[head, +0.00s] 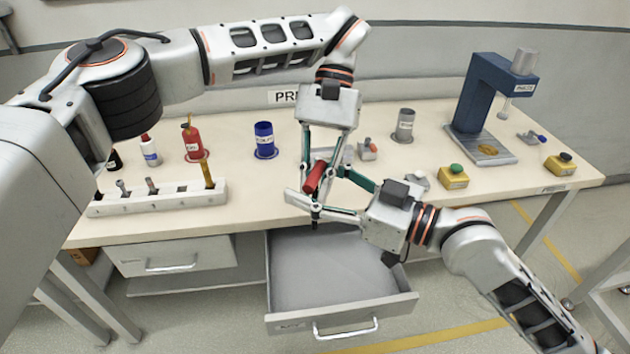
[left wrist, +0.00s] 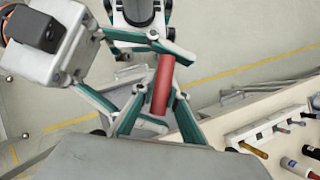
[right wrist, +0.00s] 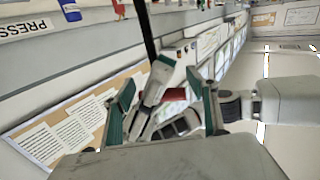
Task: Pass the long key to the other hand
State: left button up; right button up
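The long key has a red handle (head: 315,177) and hangs above the front edge of the bench. A thin dark shaft (right wrist: 148,30) shows in the right wrist view. My left gripper (head: 313,186) reaches down from above, its fingers closed on both sides of the red handle, which also shows in the left wrist view (left wrist: 162,85). My right gripper (head: 318,180) comes in from the right; its fingers are spread wide around the handle, with gaps on both sides. The crossing fingers partly hide the handle and the exact contact.
An open, empty grey drawer (head: 335,275) lies below the grippers. A white rack (head: 155,200) with several tools stands on the left of the bench. Red (head: 193,140), blue (head: 264,138) and grey (head: 405,122) containers stand behind. A blue press (head: 480,95) and yellow boxes (head: 454,180) are on the right.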

pick_arm(q)
jog(key=o, duration=0.3)
jog(key=shift+r, duration=0.1)
